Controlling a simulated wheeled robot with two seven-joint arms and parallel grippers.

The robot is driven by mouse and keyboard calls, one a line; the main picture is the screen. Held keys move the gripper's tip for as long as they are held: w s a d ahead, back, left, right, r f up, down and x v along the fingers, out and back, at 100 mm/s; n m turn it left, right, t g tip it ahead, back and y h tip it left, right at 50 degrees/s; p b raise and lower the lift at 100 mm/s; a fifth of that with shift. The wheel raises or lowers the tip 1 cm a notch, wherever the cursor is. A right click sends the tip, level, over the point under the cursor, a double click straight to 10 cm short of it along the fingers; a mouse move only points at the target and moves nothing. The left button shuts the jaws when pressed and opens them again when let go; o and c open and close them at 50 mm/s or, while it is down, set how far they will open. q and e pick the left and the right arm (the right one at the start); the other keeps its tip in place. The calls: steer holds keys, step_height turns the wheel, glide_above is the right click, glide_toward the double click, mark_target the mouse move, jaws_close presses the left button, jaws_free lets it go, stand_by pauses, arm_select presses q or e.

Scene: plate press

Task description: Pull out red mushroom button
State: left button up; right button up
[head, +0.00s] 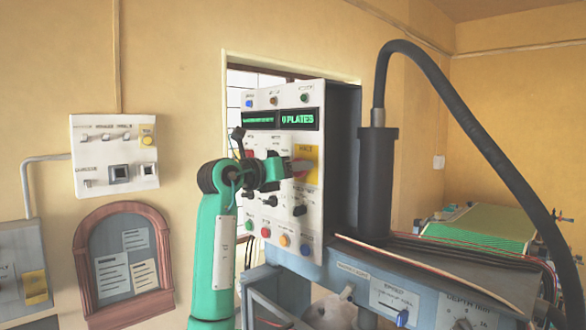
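The red mushroom button (301,176) sits on a yellow plate (311,153) with dark lettering, at the right of the white control panel (297,236). Only a little of its red shows; the rest is hidden behind my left gripper. My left gripper (302,165) is at the button, reaching in from the left with its fingertips over the yellow plate. I cannot tell whether its fingers are open or closed around the button, or whether they touch it. My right gripper is not in view.
Several knobs and coloured buttons (284,240) surround the gripper on the panel. Green displays (298,119) sit above. A thick black hose (470,130) arches at right over the grey machine bed (450,280). A small switch box (114,152) hangs on the left wall.

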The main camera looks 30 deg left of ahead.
arm_select(q)
steer(key=c, duration=1)
steer(key=shift+s+a+f+b, duration=0.1)
steer(key=shift+s+a+b, duration=0.1)
steer(key=shift+s+b, duration=0.4)
steer(key=shift+c, duration=0.2)
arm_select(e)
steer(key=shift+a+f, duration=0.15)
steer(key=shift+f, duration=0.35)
arm_select(q)
steer(key=shift+s, duration=0.15)
steer(key=o, duration=1.4)
steer(key=shift+s+a, duration=0.1)
steer(key=shift+s, duration=0.1)
